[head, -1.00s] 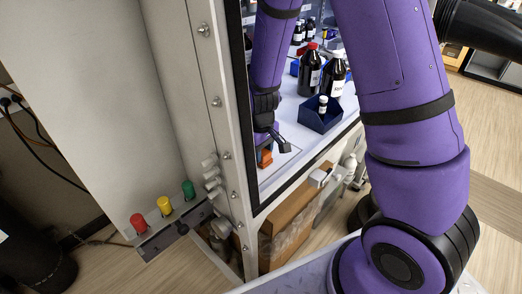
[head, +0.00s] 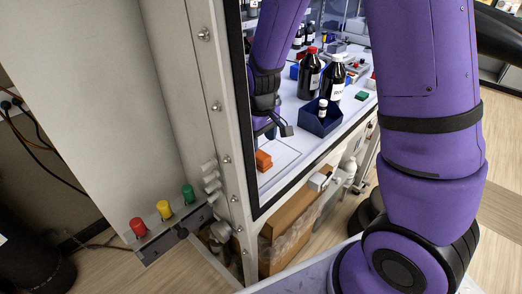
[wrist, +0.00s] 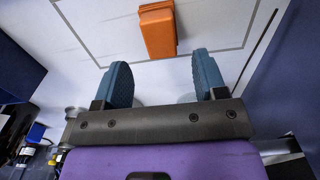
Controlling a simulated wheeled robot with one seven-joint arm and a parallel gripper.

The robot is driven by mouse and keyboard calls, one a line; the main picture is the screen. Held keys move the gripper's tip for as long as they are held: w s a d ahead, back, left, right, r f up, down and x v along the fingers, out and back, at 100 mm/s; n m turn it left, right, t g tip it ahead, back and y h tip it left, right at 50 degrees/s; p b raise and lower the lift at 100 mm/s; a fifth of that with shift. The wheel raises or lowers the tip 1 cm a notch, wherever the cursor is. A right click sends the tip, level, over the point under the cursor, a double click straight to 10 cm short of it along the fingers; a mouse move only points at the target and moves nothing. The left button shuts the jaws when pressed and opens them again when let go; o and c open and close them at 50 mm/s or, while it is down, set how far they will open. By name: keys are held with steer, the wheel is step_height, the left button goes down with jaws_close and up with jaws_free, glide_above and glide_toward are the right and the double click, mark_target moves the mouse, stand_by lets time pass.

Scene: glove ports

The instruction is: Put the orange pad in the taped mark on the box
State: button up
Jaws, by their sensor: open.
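The orange pad (head: 263,160) lies on the white floor inside the box, near its front left corner. In the head view my gripper (head: 279,130) hangs behind and a little above the pad, partly hidden by the box frame. The far part of the taped outline is cut off in the wrist view.
A dark blue bin (head: 319,118) with a small white-capped bottle stands to the right of my gripper. Dark bottles (head: 310,74) stand behind it. The box's front frame (head: 238,150) is close on the left. White floor around the pad is clear.

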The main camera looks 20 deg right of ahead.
mark_target(261, 155)
step_height(261, 155, up, 6)
steer(key=s+d+r+m+t, duration=0.25)
steer(key=s+r, duration=0.65)
steer(key=r, duration=0.5)
steer(key=s+d+r+m+t, duration=0.2)
steer(key=s+r, duration=0.4)
steer(key=s, duration=0.7)
steer(key=shift+d+r+t, duration=0.15)
steer(key=shift+d+t, duration=0.2)
steer(key=shift+d, duration=0.25)
stand_by(0.8)
